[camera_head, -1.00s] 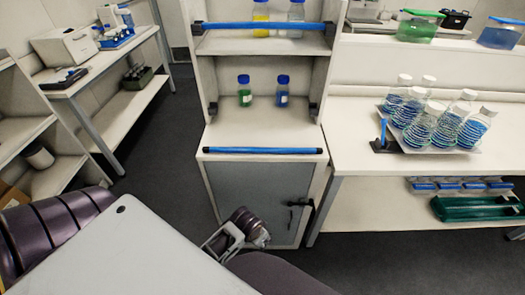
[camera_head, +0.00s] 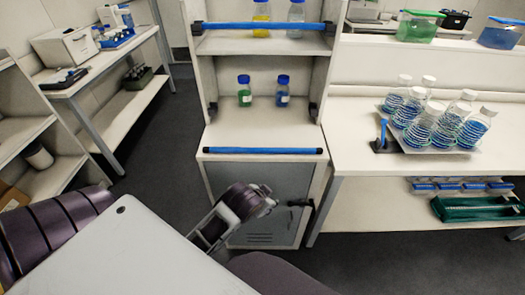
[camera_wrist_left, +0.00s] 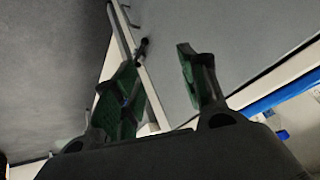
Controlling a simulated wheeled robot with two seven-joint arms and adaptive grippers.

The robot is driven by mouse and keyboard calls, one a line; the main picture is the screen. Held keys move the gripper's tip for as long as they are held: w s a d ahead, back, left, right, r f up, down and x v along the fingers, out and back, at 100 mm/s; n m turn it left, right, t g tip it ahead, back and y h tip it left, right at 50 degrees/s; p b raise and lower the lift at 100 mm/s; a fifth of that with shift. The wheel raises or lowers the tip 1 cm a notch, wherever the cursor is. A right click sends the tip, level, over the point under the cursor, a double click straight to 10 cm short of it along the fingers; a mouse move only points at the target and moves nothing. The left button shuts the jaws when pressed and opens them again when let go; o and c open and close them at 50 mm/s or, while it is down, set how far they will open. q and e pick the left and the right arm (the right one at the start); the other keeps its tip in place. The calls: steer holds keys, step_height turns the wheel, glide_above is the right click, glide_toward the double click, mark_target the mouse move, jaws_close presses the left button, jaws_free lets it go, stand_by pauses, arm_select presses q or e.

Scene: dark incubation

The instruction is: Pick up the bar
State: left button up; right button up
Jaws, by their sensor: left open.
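A blue bar with black ends (camera_head: 262,150) lies along the front edge of the cabinet top, below the lower shelf bay. Another blue bar (camera_head: 263,26) spans the upper shelf between black brackets. My left gripper (camera_head: 207,232) is in front of the grey cabinet door, below and left of the lower bar, and apart from it. In the left wrist view its green-padded fingers (camera_wrist_left: 158,72) are spread with nothing between them. A blue strip (camera_wrist_left: 275,97) shows at the right of that view; I cannot tell which bar it is. My right gripper is not in view.
Two blue-capped bottles (camera_head: 244,91) stand behind the lower bar. A tray of flasks (camera_head: 455,149) stands on the right bench (camera_head: 350,140). The cabinet door (camera_head: 285,185) has a dark handle. A pale flat panel (camera_head: 130,255) fills the lower left. Dark floor is open left of the cabinet.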

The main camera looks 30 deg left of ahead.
arm_select(q)
steer(key=w+d+r+m+t+h, duration=0.15)
steer(key=w+r+m+t, duration=0.25)
steer(key=w+r+t, duration=0.5)
steer(key=w+d+r+m+t+h, duration=0.15)
steer(key=w+r+m, duration=0.25)
steer(key=w+r, duration=0.65)
steer(key=s+d+r+m+g+h, duration=0.35)
steer(key=d+r+m+h, duration=0.35)
steer(key=m, duration=0.6)
steer(key=s+d+r+m+g+h, duration=0.2)
steer(key=d+r+m+g+h, duration=0.3)
steer(key=d+m+h, duration=0.6)
steer(key=a+f+m+g+y, duration=0.7)
steer(key=a+f+m+y, duration=0.25)
steer(key=m, duration=0.25)
steer(key=a+g+y, duration=0.1)
steer(key=a+y, duration=0.8)
steer(key=a, duration=1.4)
steer(key=shift+s+a+f, duration=0.25)
steer(key=shift+s+a, duration=0.05)
steer(key=shift+a, duration=0.1)
steer(key=shift+f+m+y, duration=0.1)
steer(key=shift+m+y, duration=0.15)
steer(key=shift+m, duration=0.05)
